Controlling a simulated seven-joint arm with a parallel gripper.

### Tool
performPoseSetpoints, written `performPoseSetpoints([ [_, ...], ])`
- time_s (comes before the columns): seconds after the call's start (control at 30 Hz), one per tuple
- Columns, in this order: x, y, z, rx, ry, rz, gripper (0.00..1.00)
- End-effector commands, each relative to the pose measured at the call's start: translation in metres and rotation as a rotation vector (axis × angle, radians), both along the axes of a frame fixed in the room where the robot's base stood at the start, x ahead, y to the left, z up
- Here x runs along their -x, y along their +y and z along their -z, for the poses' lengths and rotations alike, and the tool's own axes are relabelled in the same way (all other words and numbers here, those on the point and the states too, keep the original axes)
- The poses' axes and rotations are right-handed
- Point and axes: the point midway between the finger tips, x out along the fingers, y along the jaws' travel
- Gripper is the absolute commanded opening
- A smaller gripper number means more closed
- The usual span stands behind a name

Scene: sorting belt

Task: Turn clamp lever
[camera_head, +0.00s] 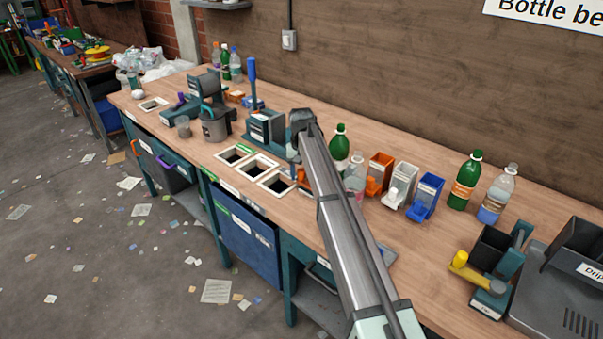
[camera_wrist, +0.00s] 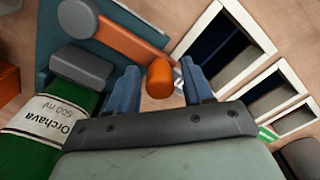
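My gripper (camera_wrist: 160,88) is open, with its blue fingers on either side of an orange knob (camera_wrist: 160,76) in the wrist view. Whether a finger touches the knob cannot be told. The knob is at the end of an orange clamp lever (camera_wrist: 128,42), which runs up and left to a grey round pivot (camera_wrist: 78,18). The lever sits over a teal clamp base (camera_wrist: 50,40) with a grey block (camera_wrist: 80,68). A green bottle (camera_wrist: 55,110) with a white label is beside the block. In the head view my arm hides most of the clamp; my gripper (camera_head: 295,155) is above the bench.
Square bench openings (camera_head: 256,167) lie left of my gripper. A teal device (camera_head: 266,128) stands behind them. Right of my arm are a green bottle (camera_head: 340,145), a clear bottle (camera_head: 355,178), and orange (camera_head: 380,172), white (camera_head: 400,185) and blue bins (camera_head: 427,195).

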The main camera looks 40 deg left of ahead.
Motion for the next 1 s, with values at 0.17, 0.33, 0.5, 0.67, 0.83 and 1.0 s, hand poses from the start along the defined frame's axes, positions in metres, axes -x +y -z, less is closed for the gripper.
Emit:
performPoseSetpoints([
  [0.17, 0.0000, 0.0000, -0.0002, 0.000, 0.000, 0.000, 0.33],
  [0.33, 0.0000, 0.0000, -0.0003, 0.000, 0.000, 0.000, 0.17],
  [0.5, 0.0000, 0.0000, -0.0003, 0.000, 0.000, 0.000, 0.00],
  [0.67, 0.0000, 0.0000, -0.0004, 0.000, 0.000, 0.000, 0.00],
  [0.83, 0.0001, -0.0001, -0.0004, 0.000, 0.000, 0.000, 0.00],
  [1.0, 0.0020, -0.0003, -0.0004, 0.000, 0.000, -0.017, 0.00],
])
